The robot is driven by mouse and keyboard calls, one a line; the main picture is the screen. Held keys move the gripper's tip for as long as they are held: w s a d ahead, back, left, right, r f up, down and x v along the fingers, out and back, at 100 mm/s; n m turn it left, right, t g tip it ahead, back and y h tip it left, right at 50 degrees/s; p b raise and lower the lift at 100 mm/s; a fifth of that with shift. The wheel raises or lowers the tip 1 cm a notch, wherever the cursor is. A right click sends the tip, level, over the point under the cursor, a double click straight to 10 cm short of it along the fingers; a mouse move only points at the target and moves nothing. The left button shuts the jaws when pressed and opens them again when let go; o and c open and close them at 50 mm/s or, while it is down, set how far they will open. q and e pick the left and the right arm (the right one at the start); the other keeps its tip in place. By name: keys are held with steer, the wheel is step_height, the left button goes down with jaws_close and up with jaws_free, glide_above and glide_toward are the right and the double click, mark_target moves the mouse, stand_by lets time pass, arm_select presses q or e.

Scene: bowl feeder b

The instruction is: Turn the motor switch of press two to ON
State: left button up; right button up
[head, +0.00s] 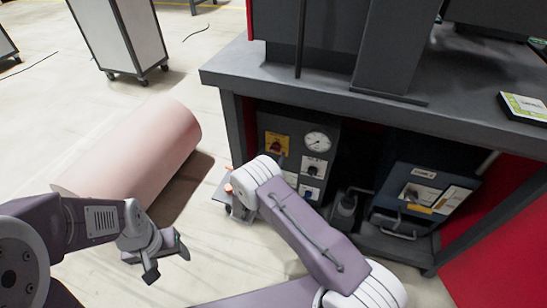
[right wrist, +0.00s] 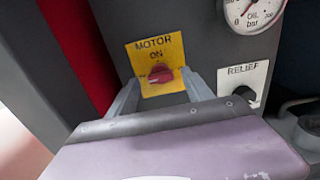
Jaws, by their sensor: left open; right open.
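The motor switch (right wrist: 160,73) is a red knob on a yellow plate marked MOTOR, with ON printed above the knob. Its handle looks turned sideways rather than up at ON; any other label is hidden. In the head view the yellow plate (head: 277,140) is on the panel under the press table. My right gripper (right wrist: 163,79) is open in front of the plate, one finger on each side of the knob; whether they touch it, I cannot tell. My left gripper (head: 167,265) is open and empty above the floor, far left of the panel.
An oil gauge (head: 317,142) and a RELIEF knob (right wrist: 245,94) are beside the switch on the panel. The table edge (head: 330,97) overhangs it. A blue unit (head: 422,192) stands to the right. A large pink cylinder (head: 140,150) lies on the floor at left.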

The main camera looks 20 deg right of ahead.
mark_target(276, 148)
steer(key=shift+w+d+f, duration=0.2)
steer(key=shift+w+d, duration=0.25)
steer(key=shift+w, duration=0.15)
steer(key=shift+w+d+r+b, duration=0.2)
steer(key=shift+w+r+b, duration=0.1)
steer(key=shift+w, duration=0.1)
steer(key=shift+f, duration=0.1)
jaws_close()
arm_select(q)
steer(key=shift+f, duration=0.6)
